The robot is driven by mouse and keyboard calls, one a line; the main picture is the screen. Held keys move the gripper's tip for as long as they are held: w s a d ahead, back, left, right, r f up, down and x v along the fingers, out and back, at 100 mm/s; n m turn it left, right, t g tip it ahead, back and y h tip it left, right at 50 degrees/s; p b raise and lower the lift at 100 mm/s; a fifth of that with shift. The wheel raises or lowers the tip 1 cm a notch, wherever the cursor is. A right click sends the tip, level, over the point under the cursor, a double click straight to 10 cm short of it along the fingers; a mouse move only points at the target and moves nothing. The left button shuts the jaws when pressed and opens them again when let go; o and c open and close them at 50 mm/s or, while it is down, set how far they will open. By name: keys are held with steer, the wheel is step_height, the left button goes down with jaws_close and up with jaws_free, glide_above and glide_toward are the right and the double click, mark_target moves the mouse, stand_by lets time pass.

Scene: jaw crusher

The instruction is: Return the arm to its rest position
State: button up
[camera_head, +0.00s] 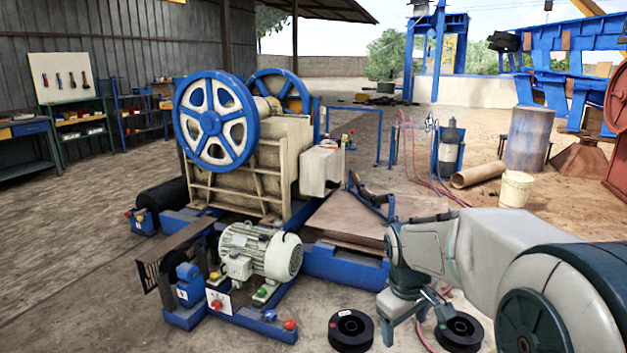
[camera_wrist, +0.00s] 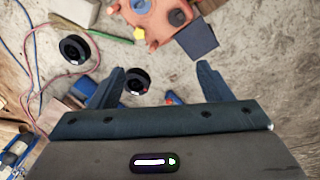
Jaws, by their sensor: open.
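My arm comes in from the right edge of the head view and bends down at the wrist. My gripper (camera_wrist: 160,76) shows in the wrist view with its two dark fingers spread apart and nothing between them that it holds. In the head view the gripper (camera_head: 405,318) hangs low, above the ground and between two black round spools, partly hidden by the wrist. The left spool (camera_head: 350,330) and right spool (camera_head: 459,331) lie on the floor. In the wrist view one spool (camera_wrist: 137,82) appears between the fingers, below them, and another (camera_wrist: 74,49) lies to the upper left.
The jaw crusher (camera_head: 250,155) with blue flywheels and a motor (camera_head: 260,250) stand left of my arm. A white bucket (camera_head: 515,189) and a blue drum (camera_head: 528,139) stand behind it. An orange-red piece (camera_wrist: 160,18) shows in the wrist view. Open ground lies at the left.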

steer(key=s+a+r+m+p, duration=0.1)
steer(key=s+r+m+p, duration=0.2)
steer(key=s, duration=0.5)
steer(key=s+a+r+m+t+y+p, duration=0.1)
steer(key=s+a+r+m+p, duration=0.1)
steer(key=s+r+p, duration=0.3)
steer(key=s+r+m, duration=0.1)
steer(key=s+r, duration=0.1)
steer(key=s, duration=0.2)
